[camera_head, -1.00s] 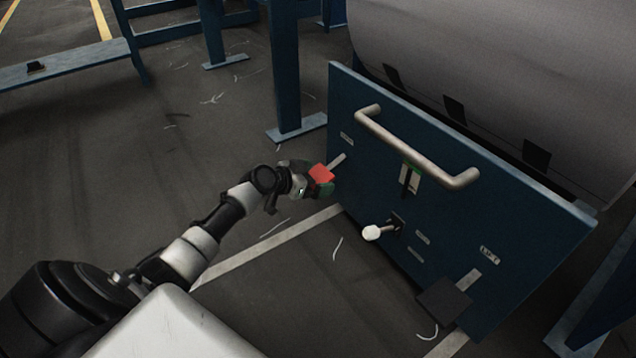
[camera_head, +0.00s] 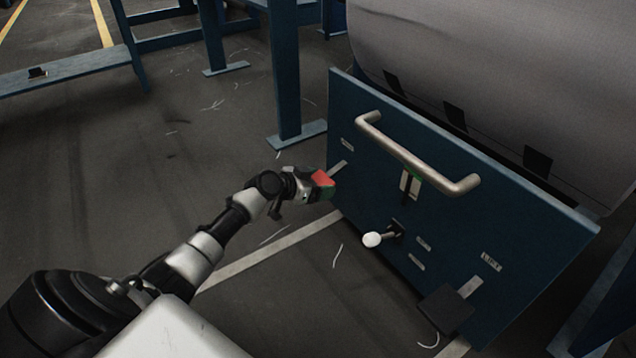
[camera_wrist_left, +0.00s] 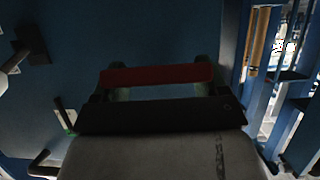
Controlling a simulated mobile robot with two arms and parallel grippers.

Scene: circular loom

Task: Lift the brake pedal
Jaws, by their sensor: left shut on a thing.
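The red brake pedal (camera_head: 321,178) sits at the left end of the blue panel, beside a light metal strip on the panel face. My left gripper (camera_head: 325,186) is shut on it, with dark green fingertips around it. In the left wrist view, the pedal is a wide dark red bar (camera_wrist_left: 155,75) between the fingertips of the left gripper (camera_wrist_left: 160,88). The dark gripper body hides what lies below the bar. My right gripper is not in view.
The blue panel (camera_head: 460,220) carries a metal handle (camera_head: 415,158), a white-knobbed lever (camera_head: 372,239), and a black pedal (camera_head: 445,308) at lower right. A large grey roll (camera_head: 510,80) lies behind it. A blue post (camera_head: 285,70) stands beyond the gripper. Floor to the left is open.

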